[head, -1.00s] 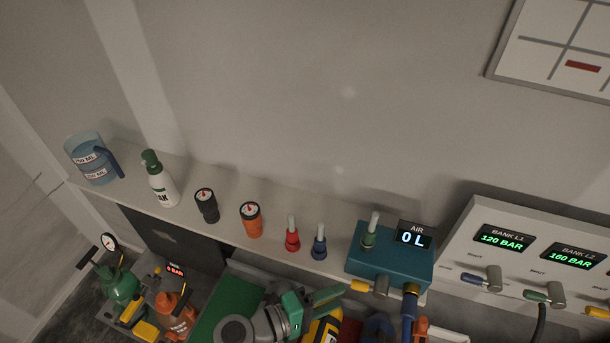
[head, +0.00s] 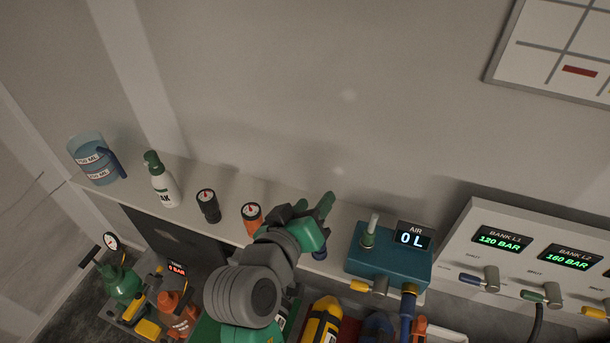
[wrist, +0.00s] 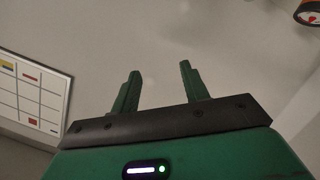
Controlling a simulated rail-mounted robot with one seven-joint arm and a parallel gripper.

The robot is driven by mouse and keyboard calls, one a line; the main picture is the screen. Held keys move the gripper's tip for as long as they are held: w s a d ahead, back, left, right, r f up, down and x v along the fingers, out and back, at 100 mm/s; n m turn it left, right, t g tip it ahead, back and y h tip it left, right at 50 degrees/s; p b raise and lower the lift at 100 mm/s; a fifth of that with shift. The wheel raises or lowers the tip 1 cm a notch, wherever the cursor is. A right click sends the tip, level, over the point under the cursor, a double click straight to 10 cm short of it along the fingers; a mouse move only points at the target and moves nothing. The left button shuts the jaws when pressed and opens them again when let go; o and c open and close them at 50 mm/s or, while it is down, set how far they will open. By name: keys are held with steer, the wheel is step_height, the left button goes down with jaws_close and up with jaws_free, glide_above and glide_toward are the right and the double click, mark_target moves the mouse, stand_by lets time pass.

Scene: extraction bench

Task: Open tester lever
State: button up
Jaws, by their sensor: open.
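No part is labelled as a tester, so I cannot tell for sure which lever is meant. A teal box (head: 390,268) with an AIR display reading 0 L stands on the shelf. It has a pale upright stem (head: 371,226) on a green base and a yellow-handled lever (head: 361,286) on its front. My gripper (head: 324,205) is above the shelf, left of the teal box and touching nothing visible. In the wrist view my gripper (wrist: 159,80) is open and empty, facing the wall.
A black gauge (head: 208,205), an orange gauge (head: 252,216), a white bottle (head: 162,182) and a blue jug (head: 95,160) line the shelf. My arm hides the red fitting and most of the blue one (head: 320,254). A bank panel (head: 520,250) is at right.

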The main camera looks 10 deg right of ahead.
step_height(320, 180, up, 8)
steer(key=a+t+y, duration=0.1)
steer(key=t, duration=0.1)
steer(key=shift+s+m+y, duration=0.25)
steer(key=shift+m+y, duration=0.05)
steer(key=shift+m, duration=0.1)
steer(key=shift+a+f, duration=0.1)
steer(key=shift+f, duration=0.05)
